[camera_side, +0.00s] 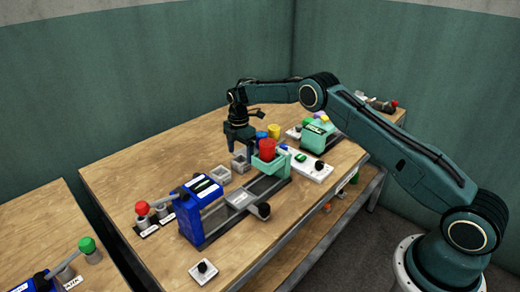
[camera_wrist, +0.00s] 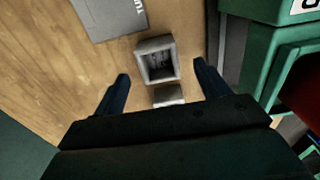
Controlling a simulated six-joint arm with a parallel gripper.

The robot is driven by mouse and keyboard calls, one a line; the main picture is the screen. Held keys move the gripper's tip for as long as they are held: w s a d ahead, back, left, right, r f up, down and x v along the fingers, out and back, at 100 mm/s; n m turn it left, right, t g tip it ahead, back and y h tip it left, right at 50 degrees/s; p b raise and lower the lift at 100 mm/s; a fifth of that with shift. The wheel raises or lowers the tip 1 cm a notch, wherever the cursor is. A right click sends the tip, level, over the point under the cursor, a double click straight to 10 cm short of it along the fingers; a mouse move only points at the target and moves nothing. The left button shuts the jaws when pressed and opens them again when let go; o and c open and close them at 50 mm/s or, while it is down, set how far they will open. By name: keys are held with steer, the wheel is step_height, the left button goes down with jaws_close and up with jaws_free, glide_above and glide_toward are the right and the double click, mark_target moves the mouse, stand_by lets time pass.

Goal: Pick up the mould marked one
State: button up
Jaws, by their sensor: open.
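A small grey open-topped mould (camera_wrist: 172,44) stands on the wooden table, and it also shows in the side view (camera_side: 239,163). My gripper (camera_side: 240,149) hangs above it, pointing down. In the wrist view my gripper (camera_wrist: 161,74) is open, one finger to the left of the mould and one to the right, nothing between them held. A smaller grey block (camera_wrist: 168,96) lies close to the mould, partly hidden by my gripper. Another grey open mould (camera_side: 219,175) stands nearer the blue press. I cannot read a number on either mould.
A blue press (camera_side: 200,205) on a rail stands in front, with a green holder (camera_side: 270,165) and red cup (camera_side: 267,147) to the right. A green machine (camera_wrist: 255,50) is close right of my gripper. A grey plate (camera_wrist: 105,15) lies beyond. The table's back left is clear.

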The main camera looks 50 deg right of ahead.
mark_target(241, 160)
steer(key=shift+f, duration=2.2)
steer(key=c, duration=1.2)
steer(key=shift+r, duration=0.2)
step_height(241, 160, up, 20)
steer(key=shift+f, duration=0.1)
steer(key=shift+a+f, duration=0.1)
